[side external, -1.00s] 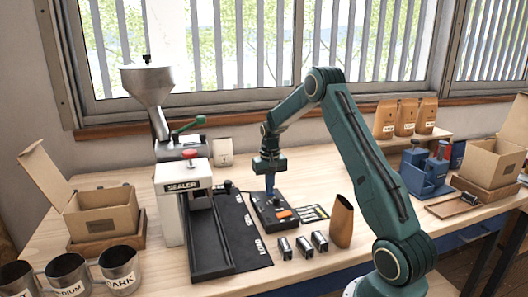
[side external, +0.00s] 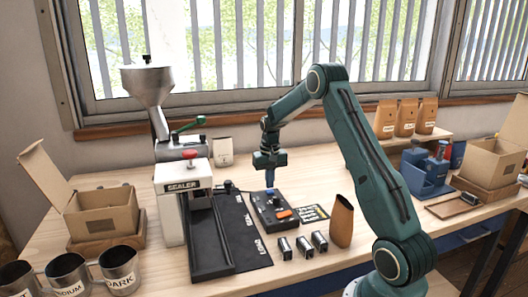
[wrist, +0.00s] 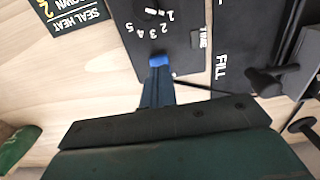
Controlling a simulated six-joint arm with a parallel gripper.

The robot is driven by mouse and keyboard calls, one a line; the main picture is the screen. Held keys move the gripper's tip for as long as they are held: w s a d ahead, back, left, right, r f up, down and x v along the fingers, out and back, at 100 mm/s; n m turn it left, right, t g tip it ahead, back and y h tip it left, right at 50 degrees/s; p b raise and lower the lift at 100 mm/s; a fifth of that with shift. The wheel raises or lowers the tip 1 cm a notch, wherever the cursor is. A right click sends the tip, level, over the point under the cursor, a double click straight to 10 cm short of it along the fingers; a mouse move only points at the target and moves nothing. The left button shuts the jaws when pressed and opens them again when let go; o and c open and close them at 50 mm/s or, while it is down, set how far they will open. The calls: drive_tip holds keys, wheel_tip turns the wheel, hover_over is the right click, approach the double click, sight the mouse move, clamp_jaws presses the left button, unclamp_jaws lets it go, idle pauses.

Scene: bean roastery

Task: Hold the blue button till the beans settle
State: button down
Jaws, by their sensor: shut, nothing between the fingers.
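The black control box (side external: 266,211) lies on the bench beside the sealer, with an orange switch (side external: 284,214) on top. My gripper (side external: 270,186) points down over the box's far end, its fingers shut and empty. In the wrist view, a bright blue patch (wrist: 159,60) shows at the fingertips, over the box face beside the numbers; I cannot tell whether it is the blue button or the finger ends. Whether the tips touch the box is unclear. No beans are visible.
The sealer (side external: 182,186) and a black mat (side external: 246,246) are left of the box. Several small metal-and-black items, a brown pouch (side external: 341,222) and a card (side external: 312,212) are near it. A hopper (side external: 146,84) stands behind. Metal jugs and an open carton (side external: 102,217) are far left.

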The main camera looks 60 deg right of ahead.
sight(270, 191)
drive_tip(key=shift+r, duration=2.1)
drive_tip(key=shift+a+r, duration=0.35)
drive_tip(key=shift+r, duration=0.05)
drive_tip(key=s+a+r+n+t+h, duration=0.1)
drive_tip(key=s+a+r+n, duration=0.15)
drive_tip(key=a+r, duration=0.55)
drive_tip(key=s+a+r+n+t, duration=0.1)
drive_tip(key=s+a+r+n, duration=0.15)
drive_tip(key=a+r, duration=0.55)
drive_tip(key=s+a+f+n+t+y, duration=0.1)
drive_tip(key=s+a+n+t, duration=0.2)
drive_tip(key=s+a, duration=1.2)
drive_tip(key=s+n, duration=0.1)
drive_tip(key=s, duration=0.2)
drive_tip(key=shift+s+a+f+t, duration=0.15)
drive_tip(key=shift+s+f+t, duration=0.15)
drive_tip(key=shift+s, duration=0.1)
